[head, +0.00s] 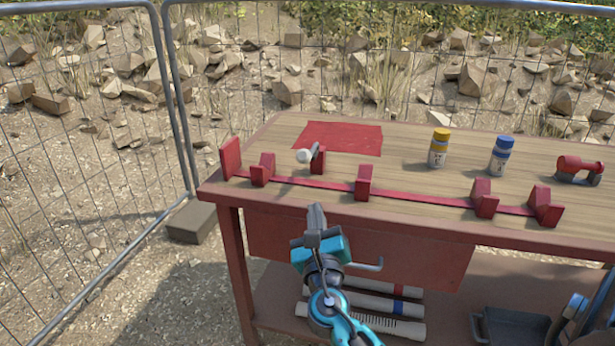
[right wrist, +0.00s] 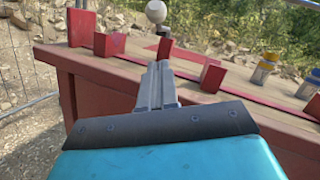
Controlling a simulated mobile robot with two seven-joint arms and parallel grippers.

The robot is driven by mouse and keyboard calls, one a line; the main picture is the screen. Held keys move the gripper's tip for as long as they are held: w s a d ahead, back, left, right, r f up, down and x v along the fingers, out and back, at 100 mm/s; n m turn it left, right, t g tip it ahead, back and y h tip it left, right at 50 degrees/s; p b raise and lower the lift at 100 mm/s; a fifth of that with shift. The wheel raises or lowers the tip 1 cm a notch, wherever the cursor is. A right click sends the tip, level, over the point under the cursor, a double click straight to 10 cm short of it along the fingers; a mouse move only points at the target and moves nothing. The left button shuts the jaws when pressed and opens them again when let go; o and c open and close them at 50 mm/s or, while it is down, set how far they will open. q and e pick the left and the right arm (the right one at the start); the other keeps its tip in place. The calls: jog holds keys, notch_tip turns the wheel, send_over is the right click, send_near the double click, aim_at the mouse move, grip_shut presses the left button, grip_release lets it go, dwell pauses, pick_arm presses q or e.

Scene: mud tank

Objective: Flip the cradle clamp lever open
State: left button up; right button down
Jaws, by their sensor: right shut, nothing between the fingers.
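The red cradle (head: 410,198) is a long rail with several upright blocks along the front of the table. The clamp lever has a white ball knob (head: 304,156) and a short grey arm (head: 316,150) beside a red block (head: 319,164) behind the rail. In the right wrist view the knob (right wrist: 156,11) shows just above the block (right wrist: 165,48), beyond the fingertips. My right gripper (head: 316,209) is shut and empty in front of the table edge, apart from the lever. It also shows in the right wrist view (right wrist: 159,68). My left gripper is not in view.
The wooden table (head: 415,173) carries a red mat (head: 342,138), a yellow-capped bottle (head: 438,150), a blue-capped bottle (head: 500,156) and a red clamp-like part (head: 579,168). Pipes (head: 375,306) lie on the lower shelf. A wire fence (head: 182,110) stands at the left and behind.

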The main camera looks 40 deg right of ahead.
jog(key=w+d+r+p, duration=0.1)
jog(key=w+d+r, duration=0.2)
jog(key=w, duration=0.4)
jog(key=shift+r, duration=0.65)
jog(key=shift+w, duration=0.1)
